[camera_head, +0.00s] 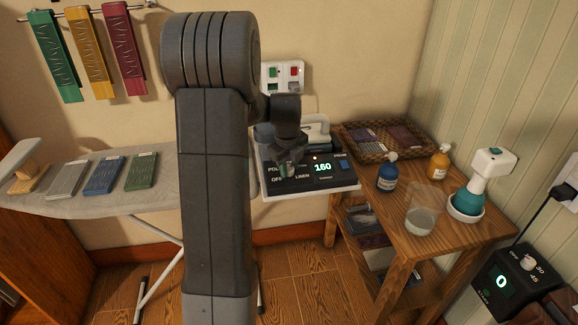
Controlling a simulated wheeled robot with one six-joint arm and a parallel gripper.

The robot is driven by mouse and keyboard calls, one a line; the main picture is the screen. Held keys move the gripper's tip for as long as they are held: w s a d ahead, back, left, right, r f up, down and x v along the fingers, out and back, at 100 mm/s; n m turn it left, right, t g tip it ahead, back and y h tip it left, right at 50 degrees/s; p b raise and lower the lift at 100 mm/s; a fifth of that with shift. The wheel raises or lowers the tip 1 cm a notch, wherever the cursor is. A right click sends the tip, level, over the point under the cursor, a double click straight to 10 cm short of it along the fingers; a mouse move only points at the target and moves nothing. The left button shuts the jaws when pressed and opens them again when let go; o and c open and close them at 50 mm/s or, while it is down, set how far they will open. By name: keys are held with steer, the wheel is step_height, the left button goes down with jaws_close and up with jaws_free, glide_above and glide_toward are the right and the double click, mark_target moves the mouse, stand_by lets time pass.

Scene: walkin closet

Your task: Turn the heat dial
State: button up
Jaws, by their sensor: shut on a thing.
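The heat dial (286,171) sits on the black control panel (340,179) of a white ironing station on the ironing board's right end. The panel carries fabric labels, among them "LINEN", and a lit readout (322,167) showing 160. My gripper (289,162) points down over the left part of the panel and is shut on the dial, hiding most of it. The dial's pointer cannot be made out. My arm passes in front of the board and hides the panel's left surroundings.
An iron (318,130) stands right behind the panel. To the right, a wooden table (450,235) holds bottles, a clear cup (421,217) and a wicker tray (345,134). A black timer box (505,283) reads 0. Folded cloths (101,175) lie on the board's left.

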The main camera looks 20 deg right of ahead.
steer(key=shift+m, duration=0.5)
steer(key=o, duration=1)
steer(key=shift+c, duration=0.2)
step_height(320, 180, up, 14)
steer(key=s+a, duration=0.1)
steer(key=s, duration=0.1)
steer(key=shift+a+f, duration=0.15)
steer(key=shift+f, duration=0.05)
steer(key=shift+s, duration=0.1)
steer(key=f, duration=0.4)
steer(key=w+d+f, duration=0.1)
steer(key=f, duration=0.4)
steer(key=w+f, duration=0.1)
steer(key=f, duration=0.3)
steer(key=shift+w+d+f, duration=0.1)
steer(key=shift+d+f, duration=0.05)
steer(key=shift+f, duration=0.15)
